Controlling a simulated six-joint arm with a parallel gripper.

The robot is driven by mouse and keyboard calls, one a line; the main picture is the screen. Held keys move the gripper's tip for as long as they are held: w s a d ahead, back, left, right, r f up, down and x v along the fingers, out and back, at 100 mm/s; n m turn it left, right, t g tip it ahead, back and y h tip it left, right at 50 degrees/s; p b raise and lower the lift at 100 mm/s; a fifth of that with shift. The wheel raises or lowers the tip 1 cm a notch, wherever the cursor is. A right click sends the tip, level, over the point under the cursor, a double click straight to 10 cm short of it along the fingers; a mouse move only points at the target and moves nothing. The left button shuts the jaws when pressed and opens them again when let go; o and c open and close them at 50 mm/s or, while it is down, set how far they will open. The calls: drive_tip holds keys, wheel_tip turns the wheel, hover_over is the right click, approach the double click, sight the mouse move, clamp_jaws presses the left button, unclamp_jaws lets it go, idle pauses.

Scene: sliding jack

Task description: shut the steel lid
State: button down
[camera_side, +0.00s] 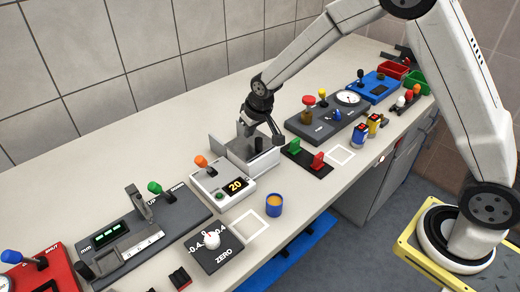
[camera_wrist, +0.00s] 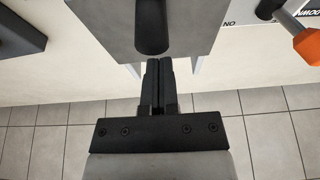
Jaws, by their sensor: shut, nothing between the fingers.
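The steel box (camera_side: 262,160) stands on the bench in the side view, with a grey plate (camera_side: 217,150) standing at its left end. In the wrist view a flat grey steel plate with a dark round handle (camera_wrist: 152,30) fills the top middle; I take it for the steel lid (camera_wrist: 190,28). My gripper (camera_wrist: 158,65) is shut and empty, its fingertips close to the plate's lower edge, below the handle. Whether they touch it I cannot tell. In the side view my gripper (camera_side: 250,130) is over the box and partly hides its top.
A white unit with a yellow "20" display (camera_side: 236,186) and orange-knobbed lever (camera_side: 201,161) stands close in front. A dark gauge console (camera_side: 330,117) and a red-and-green switch block (camera_side: 307,157) stand to the right. The tiled wall is behind; bare bench lies between.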

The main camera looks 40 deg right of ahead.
drive_tip(key=shift+w+r, duration=0.15)
drive_tip(key=shift+w, duration=0.25)
drive_tip(key=v, duration=1)
drive_tip(key=shift+w, duration=0.1)
drive_tip(key=s+d+f, duration=0.2)
drive_tip(key=s+f, duration=0.1)
drive_tip(key=s, duration=0.7)
drive_tip(key=s+d+f+g, duration=0.1)
drive_tip(key=s+d+f, duration=0.1)
drive_tip(key=s, duration=0.9)
drive_tip(key=shift+f+g, duration=0.3)
drive_tip(key=shift+f, duration=0.25)
drive_tip(key=c, duration=1.3)
unclamp_jaws()
drive_tip(key=shift+s, duration=0.1)
drive_tip(key=o, duration=0.7)
drive_tip(key=shift+o, duration=0.8)
drive_tip(key=shift+w+r, duration=0.1)
drive_tip(key=shift+w, duration=0.45)
wheel_tip(320, 180, up, 3)
drive_tip(key=n+g, duration=0.3)
hover_over(258, 139)
